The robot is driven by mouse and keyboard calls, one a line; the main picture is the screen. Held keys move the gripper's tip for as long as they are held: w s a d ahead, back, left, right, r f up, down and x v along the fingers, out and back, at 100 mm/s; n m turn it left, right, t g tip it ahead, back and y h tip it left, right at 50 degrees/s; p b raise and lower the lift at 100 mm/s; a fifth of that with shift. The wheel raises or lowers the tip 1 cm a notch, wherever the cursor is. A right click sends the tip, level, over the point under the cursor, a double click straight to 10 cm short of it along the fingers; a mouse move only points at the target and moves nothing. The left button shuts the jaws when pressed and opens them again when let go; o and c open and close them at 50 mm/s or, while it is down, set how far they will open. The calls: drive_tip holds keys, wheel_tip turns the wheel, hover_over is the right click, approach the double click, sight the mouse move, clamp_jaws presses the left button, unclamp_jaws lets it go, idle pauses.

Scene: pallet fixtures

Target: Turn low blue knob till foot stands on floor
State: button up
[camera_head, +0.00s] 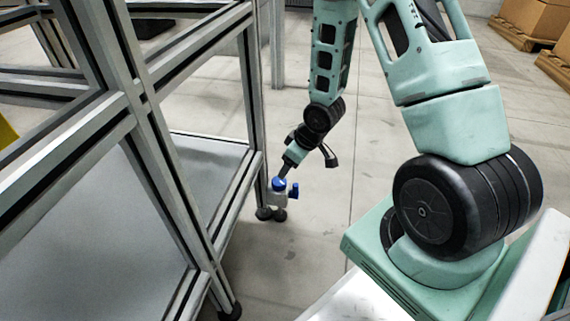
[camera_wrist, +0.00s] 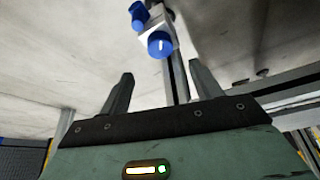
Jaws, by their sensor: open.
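Two blue knobs sit on a small pale block (camera_head: 277,199) at the bottom of the frame's corner post. One knob (camera_head: 278,184) is on top; the other (camera_head: 294,190) sticks out at the right side and looks slightly lower. In the wrist view, one knob with a white mark (camera_wrist: 160,44) faces me, and the second blue part (camera_wrist: 138,12) is beyond it. Dark feet (camera_head: 265,213) show below the block; whether each touches the floor I cannot tell. My gripper (camera_wrist: 162,82) is open and empty, pointing down just above the top knob, which lies beyond its fingertips.
The metal frame (camera_head: 127,88) with pale panels fills the left side, its post close to my gripper. Another foot (camera_head: 231,311) stands at the near corner. Floor (camera_head: 325,215) right of the block is clear. Boxes on pallets (camera_head: 535,17) stand far right.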

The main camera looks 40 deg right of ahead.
drive_tip(key=p+v, duration=0.4)
drive_tip(key=v, duration=0.4)
drive_tip(key=shift+r, duration=0.1)
